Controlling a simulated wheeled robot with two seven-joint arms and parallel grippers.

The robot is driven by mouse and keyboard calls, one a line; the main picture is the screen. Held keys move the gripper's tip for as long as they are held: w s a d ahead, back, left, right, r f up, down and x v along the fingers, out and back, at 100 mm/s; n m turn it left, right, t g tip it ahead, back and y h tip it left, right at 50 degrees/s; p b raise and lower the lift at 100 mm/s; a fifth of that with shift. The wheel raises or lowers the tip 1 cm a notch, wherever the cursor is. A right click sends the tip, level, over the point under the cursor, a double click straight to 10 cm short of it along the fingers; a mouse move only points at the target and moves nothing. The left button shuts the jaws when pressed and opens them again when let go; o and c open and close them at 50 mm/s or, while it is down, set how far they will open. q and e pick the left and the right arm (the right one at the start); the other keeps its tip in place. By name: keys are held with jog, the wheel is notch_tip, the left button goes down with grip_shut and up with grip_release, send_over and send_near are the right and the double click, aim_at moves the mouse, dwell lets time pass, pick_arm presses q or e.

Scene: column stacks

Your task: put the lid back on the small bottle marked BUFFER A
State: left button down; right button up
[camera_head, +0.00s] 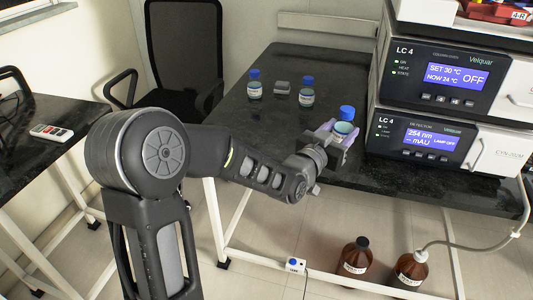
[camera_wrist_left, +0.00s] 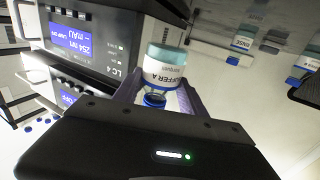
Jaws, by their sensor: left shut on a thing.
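The small bottle (camera_wrist_left: 167,72) shows upside down in the left wrist view, with BUFFER A on its white label and teal liquid in it. My left gripper (camera_head: 338,133) is shut on this bottle, its fingers on either side of the glass. In the head view, the bottle's teal part (camera_head: 343,128) shows between the fingers. The blue lid (camera_head: 347,113) shows above it, at the bottle's mouth. I cannot tell how firmly it is seated. The gripper hides the lower bottle, so I cannot tell whether it touches the table. My right gripper is not in view.
Two blue-capped bottles (camera_head: 254,88) (camera_head: 307,95) stand farther back on the black table (camera_head: 265,125), with a small grey block (camera_head: 282,88) between them. Stacked LC 4 units (camera_head: 420,130) stand close to the right. Brown bottles (camera_head: 355,257) (camera_head: 410,267) are on the floor.

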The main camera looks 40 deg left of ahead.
pick_arm(q)
jog(key=s+a+r+n+g+y+b, duration=0.1)
jog(key=a+y, duration=0.4)
jog(key=a, duration=0.6)
jog(key=s+a+r+n+g+y+b, duration=0.1)
jog(key=a+n+y, duration=0.4)
jog(key=a, duration=0.6)
jog(key=shift+r+n+g+y+b, duration=0.3)
jog(key=shift+r+n+g+b, duration=0.25)
jog(key=shift+b, duration=0.3)
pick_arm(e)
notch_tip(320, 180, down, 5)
pick_arm(q)
jog(key=shift+f, duration=0.1)
jog(key=shift+f+b, duration=0.8)
jog(key=shift+f, duration=1.65)
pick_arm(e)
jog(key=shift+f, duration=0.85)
pick_arm(q)
jog(key=shift+f, duration=0.1)
jog(key=shift+f+b, duration=0.75)
jog(key=shift+f, duration=1.65)
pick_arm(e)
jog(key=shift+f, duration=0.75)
pick_arm(q)
jog(key=shift+f, duration=0.1)
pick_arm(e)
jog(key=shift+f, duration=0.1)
